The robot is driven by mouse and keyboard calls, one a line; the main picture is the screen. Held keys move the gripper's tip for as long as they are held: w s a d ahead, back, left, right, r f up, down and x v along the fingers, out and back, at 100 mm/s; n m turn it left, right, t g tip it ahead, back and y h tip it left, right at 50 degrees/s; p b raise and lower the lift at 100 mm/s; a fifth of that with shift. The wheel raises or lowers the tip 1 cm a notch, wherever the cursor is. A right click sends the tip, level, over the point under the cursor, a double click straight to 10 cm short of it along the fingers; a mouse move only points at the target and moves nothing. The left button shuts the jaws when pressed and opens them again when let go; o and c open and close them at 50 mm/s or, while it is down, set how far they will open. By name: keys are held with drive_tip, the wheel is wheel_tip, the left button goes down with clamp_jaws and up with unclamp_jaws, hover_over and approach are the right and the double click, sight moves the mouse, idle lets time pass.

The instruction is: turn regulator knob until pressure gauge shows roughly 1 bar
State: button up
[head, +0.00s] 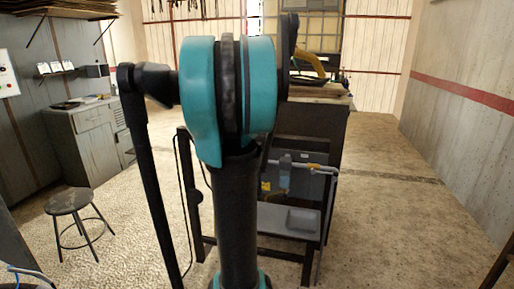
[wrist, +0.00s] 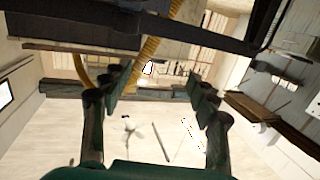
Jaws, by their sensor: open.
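In the head view a small blue-grey unit (head: 285,171), which looks like the regulator, is mounted on a grey panel of the dark workbench behind my arm. A grey pipe runs to its right. I cannot make out its knob or a gauge dial at this size. My gripper (wrist: 160,84) shows in the wrist view, its two dark fingers apart with nothing between them. The wrist view looks up past the fingers to the ceiling, and neither knob nor gauge can be made out there. In the head view my arm hides part of the bench, and the gripper cannot be seen.
The workbench (head: 313,135) stands behind my arm. A yellow hose (wrist: 150,48) crosses the wrist view near a dark beam. A stool (head: 68,202) and grey cabinet (head: 88,140) are at left. The floor to the right is clear.

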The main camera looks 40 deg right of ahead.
drive_tip(key=s+a+f+n+g+y, duration=0.35)
drive_tip(key=s+a+f, duration=0.25)
drive_tip(key=a+f, duration=0.35)
drive_tip(key=s+a+f+n+g+y, duration=0.2)
drive_tip(key=s+a+f+n+g, duration=0.3)
drive_tip(key=a+f, duration=0.4)
drive_tip(key=w+d+r+n+g+h, duration=0.4)
drive_tip(key=w+d+r+n+h, duration=1.05)
drive_tip(key=w+n, duration=0.25)
drive_tip(key=d, duration=1.1)
drive_tip(key=w+d, duration=0.1)
drive_tip(key=d, duration=0.5)
drive_tip(key=shift+w+f, duration=0.1)
drive_tip(key=shift+f, duration=0.1)
drive_tip(key=shift+n, duration=0.25)
drive_tip(key=c, duration=1.2)
